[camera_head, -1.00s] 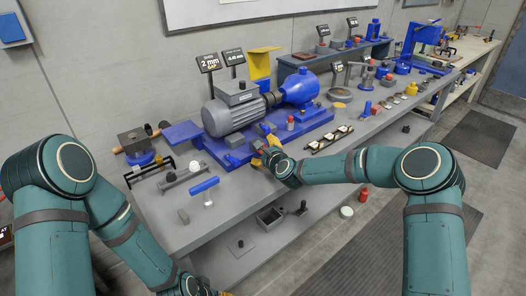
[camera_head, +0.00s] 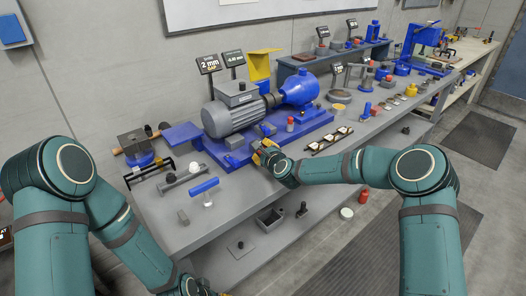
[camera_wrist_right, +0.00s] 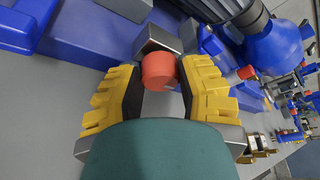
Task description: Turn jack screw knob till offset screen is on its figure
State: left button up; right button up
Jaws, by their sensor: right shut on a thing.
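The red jack screw knob (camera_wrist_right: 158,71) sits between the fingertips of my right gripper (camera_wrist_right: 158,80) in the right wrist view, with a grey metal block behind it. My right gripper is shut on the knob; in the head view it (camera_head: 263,152) is at the front edge of the blue machine base. A black screen (camera_head: 208,64) reads 2 mm gap. A second screen (camera_head: 234,59) behind it shows a mm reading that looks like 4.46, too small to be sure. My left gripper is mostly cut off at the bottom edge, its fingers unclear.
A grey motor (camera_head: 233,112) is coupled to a blue pump (camera_head: 297,88) on the blue base (camera_head: 312,125). A blue-handled tool (camera_head: 203,188) and small blocks lie at the bench's left. A rack of parts (camera_head: 328,141) lies right of my right gripper.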

jog(key=n+t, duration=0.1)
jog(key=n, duration=0.2)
jog(key=shift+a+t+h, duration=0.1)
jog(key=shift+t+h, duration=0.2)
jog(key=shift+h, duration=0.1)
jog(key=shift+f+n+t, duration=0.1)
jog(key=shift+n+t, duration=0.4)
jog(key=shift+n, duration=0.7)
jog(key=o, duration=1.2)
jog(key=shift+f, duration=0.1)
jog(key=shift+s+f, duration=0.1)
jog(key=shift+s, duration=0.05)
